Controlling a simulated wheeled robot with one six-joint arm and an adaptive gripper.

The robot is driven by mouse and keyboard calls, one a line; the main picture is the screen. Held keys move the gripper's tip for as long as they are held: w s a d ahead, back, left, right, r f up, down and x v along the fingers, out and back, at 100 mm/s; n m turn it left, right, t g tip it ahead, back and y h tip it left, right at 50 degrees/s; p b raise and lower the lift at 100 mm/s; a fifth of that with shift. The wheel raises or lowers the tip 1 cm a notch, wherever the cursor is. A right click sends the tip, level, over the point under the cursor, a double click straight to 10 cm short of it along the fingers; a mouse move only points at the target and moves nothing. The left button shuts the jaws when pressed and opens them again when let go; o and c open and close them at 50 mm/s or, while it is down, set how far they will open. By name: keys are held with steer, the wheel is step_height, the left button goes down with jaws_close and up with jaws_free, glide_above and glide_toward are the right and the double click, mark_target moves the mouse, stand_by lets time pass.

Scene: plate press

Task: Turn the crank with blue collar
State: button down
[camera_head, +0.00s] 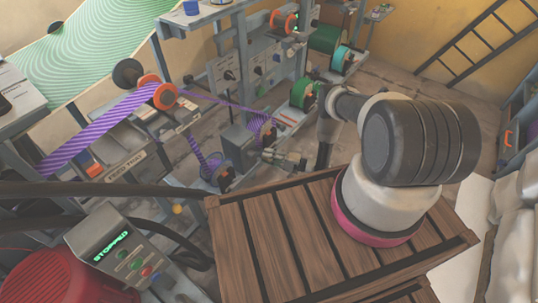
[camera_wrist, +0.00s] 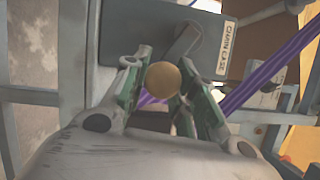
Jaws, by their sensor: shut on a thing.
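In the wrist view the two green-padded fingers of my gripper (camera_wrist: 160,85) are closed around a round tan knob (camera_wrist: 162,79). A grey crank lever (camera_wrist: 183,42) rises behind the knob in front of a dark grey box (camera_wrist: 130,25) with a white label. I cannot make out a blue collar there; the fingers and knob cover part of the crank. In the head view my gripper (camera_head: 283,161) reaches left, low beside a grey box (camera_head: 240,138) on the machine frame. The knob is too small to tell there.
Purple striped web (camera_head: 105,125) runs over rollers at the left. A control box (camera_head: 115,255) reading STOPPED stands at front left. A wooden slatted platform (camera_head: 255,250) lies below my arm. Green rolls (camera_head: 303,94) sit close behind my gripper. A ladder (camera_head: 475,40) leans at back right.

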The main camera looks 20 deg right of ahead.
steer(key=shift+s+f+m, duration=0.1)
steer(key=shift+f+m, duration=0.15)
steer(key=shift+m, duration=0.15)
steer(key=c, duration=1.1)
jaws_free()
steer(key=shift+c, duration=0.2)
steer(key=v, duration=1.2)
steer(key=shift+f, duration=0.2)
steer(key=shift+a, duration=0.1)
